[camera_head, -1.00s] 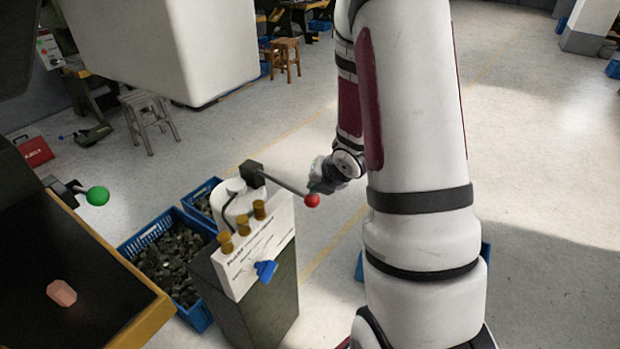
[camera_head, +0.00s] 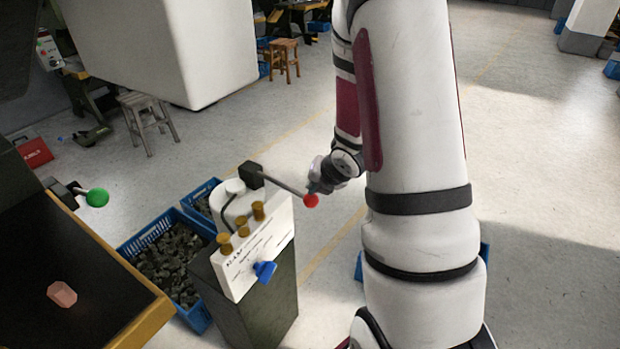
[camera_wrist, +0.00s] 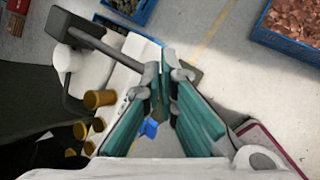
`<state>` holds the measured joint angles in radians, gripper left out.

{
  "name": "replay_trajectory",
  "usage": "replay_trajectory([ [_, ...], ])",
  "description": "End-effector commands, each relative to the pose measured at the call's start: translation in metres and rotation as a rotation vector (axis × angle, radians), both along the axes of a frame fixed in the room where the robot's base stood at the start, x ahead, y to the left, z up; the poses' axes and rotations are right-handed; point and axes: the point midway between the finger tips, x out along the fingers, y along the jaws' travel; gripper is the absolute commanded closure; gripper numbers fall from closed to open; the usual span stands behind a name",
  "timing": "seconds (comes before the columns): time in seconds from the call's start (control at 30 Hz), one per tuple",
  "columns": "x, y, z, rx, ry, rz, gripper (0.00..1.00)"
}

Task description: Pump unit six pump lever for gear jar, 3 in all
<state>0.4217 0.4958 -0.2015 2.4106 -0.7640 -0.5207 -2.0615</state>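The pump unit (camera_head: 245,250) is a dark box with a white sloped top panel, brass knobs and a blue handle. Its pump lever (camera_head: 285,185) runs from a black block to a red ball at right, slanting slightly down. My gripper (camera_head: 318,186) is at the lever's outer end, just above the red ball (camera_head: 311,200). In the wrist view the lever (camera_wrist: 105,48) runs to the fingertips of my gripper (camera_wrist: 164,75), which are close together and seem shut on it. The red ball is hidden there.
Blue crates of dark pieces (camera_head: 170,255) stand beside and behind the unit. A dark-topped bench (camera_head: 75,285) with a pinkish piece (camera_head: 62,294) is at left. A blue crate of copper pieces (camera_wrist: 290,25) lies at the wrist view's upper right.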

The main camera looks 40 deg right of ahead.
Motion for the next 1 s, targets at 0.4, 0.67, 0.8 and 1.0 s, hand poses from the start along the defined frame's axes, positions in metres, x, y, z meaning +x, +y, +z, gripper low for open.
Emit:
replay_trajectory([
  [0.4, 0.003, 0.002, 0.025, 0.000, -0.002, 0.004, 1.00],
  [0.67, 0.005, 0.003, 0.039, -0.001, -0.001, 0.003, 1.00],
  [0.8, 0.006, 0.003, 0.046, 0.000, -0.003, 0.002, 1.00],
  [1.0, 0.007, 0.003, 0.057, 0.000, -0.001, 0.003, 1.00],
])
